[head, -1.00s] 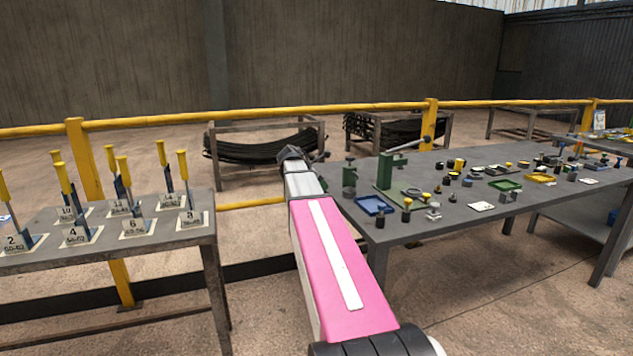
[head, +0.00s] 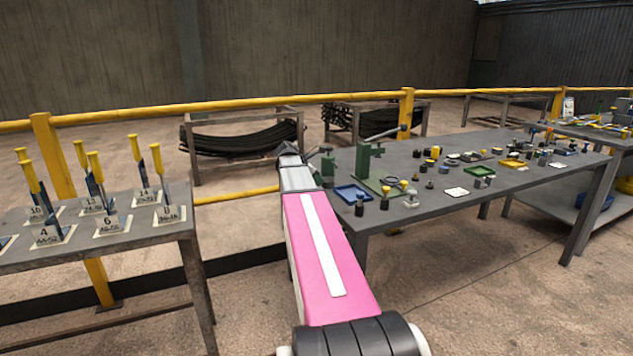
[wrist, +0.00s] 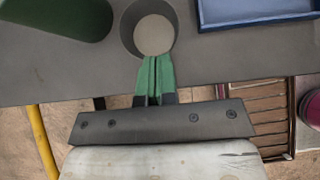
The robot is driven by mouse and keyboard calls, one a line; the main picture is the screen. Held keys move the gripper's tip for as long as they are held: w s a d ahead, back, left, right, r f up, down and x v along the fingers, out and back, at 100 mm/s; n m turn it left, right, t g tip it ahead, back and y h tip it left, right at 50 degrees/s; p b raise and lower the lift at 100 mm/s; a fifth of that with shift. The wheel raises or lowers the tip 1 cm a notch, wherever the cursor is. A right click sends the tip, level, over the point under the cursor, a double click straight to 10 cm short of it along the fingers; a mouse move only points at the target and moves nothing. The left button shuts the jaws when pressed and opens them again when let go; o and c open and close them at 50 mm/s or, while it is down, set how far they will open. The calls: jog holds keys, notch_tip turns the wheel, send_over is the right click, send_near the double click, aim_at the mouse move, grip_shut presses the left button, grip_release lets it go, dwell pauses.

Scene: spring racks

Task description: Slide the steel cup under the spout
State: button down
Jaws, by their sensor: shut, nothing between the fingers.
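In the wrist view, the steel cup (wrist: 148,35) is a grey round vessel on the tabletop, seen from above, with a pale round inside. My gripper (wrist: 151,62) has its green fingers shut and empty. The fingertips are right at the cup's near wall, outside it; I cannot tell whether they touch. A dark green rounded body (wrist: 55,12) is at the upper left of the wrist view. I cannot make out a spout. In the head view my arm hides the cup.
A blue tray (wrist: 258,10) lies right of the cup and shows in the head view (head: 352,193). A green stand (head: 364,158) rises behind it. Several small parts fill the grey table (head: 440,207). Left is a table (head: 150,243) of yellow-handled tools; a yellow rail (head: 240,101) runs behind.

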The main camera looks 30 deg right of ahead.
aim_at(326, 178)
jog(key=shift+s+d, duration=0.1)
jog(key=shift+d, duration=1.85)
jog(key=shift+a, duration=0.55)
jog(key=a, duration=0.3)
jog(key=v, duration=1)
jog(key=s+a+f+m+y, duration=0.3)
jog(key=s+a+f+m, duration=0.2)
jog(key=a+f, duration=0.3)
jog(key=s+a+f+m+y, duration=0.3)
jog(key=s+a+f+m, duration=0.3)
jog(key=f, duration=0.8)
jog(key=s+a+f+m+y, duration=0.3)
jog(key=s+a+f+m, duration=0.3)
jog(key=a+f, duration=0.5)
jog(key=s, duration=0.2)
jog(key=shift+s+a+f, duration=0.3)
jog(key=shift+s+f, duration=0.05)
jog(key=shift+f, duration=0.05)
